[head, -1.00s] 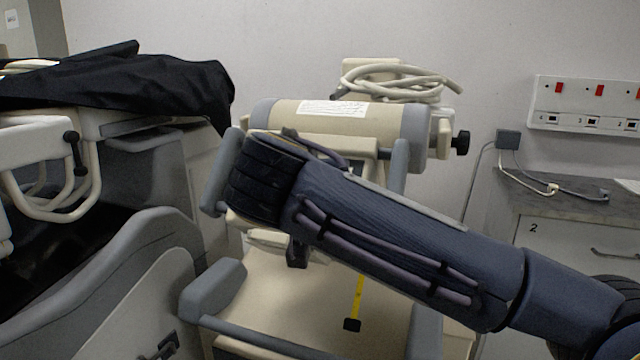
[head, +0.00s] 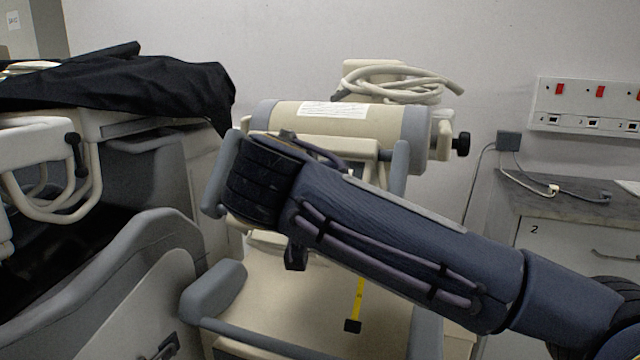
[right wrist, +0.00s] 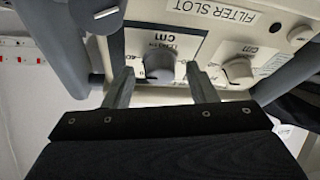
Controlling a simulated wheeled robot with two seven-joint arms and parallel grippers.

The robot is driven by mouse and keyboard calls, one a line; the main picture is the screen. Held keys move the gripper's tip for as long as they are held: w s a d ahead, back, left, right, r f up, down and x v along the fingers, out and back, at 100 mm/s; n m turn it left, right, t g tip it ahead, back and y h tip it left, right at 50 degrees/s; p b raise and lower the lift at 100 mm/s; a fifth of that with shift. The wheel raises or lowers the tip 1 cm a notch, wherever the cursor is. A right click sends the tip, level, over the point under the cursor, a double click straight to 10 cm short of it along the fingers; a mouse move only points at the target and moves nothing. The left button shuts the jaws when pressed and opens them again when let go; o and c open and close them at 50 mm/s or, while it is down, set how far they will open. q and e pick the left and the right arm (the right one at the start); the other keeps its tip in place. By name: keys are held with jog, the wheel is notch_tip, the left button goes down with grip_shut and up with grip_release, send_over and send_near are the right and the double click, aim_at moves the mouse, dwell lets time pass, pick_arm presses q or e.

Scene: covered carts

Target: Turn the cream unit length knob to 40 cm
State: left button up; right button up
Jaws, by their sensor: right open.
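The cream unit (head: 380,121) with grey end bands stands at centre in the head view, partly hidden behind my right arm. In the right wrist view, which shows it upside down, its panel carries a round grey knob (right wrist: 159,62) with "LENGTH cm" lettering. A second, paler knob (right wrist: 238,71), also marked "cm", sits to its right. My right gripper (right wrist: 158,70) is open, with one finger on each side of the length knob. I cannot tell whether the fingers touch it. The knob's pointer and exact setting are not readable. My left gripper is not in view.
Grey handles (head: 226,175) flank the unit. A yellow tape (head: 360,292) hangs below it. A covered cart with black cloth (head: 150,90) stands at left. A counter (head: 560,200) is at right, under wall sockets.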

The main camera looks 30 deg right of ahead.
jog(key=p+v, duration=0.1)
jog(key=v, duration=0.6)
jog(key=shift+s, duration=0.25)
jog(key=shift+a, duration=0.2)
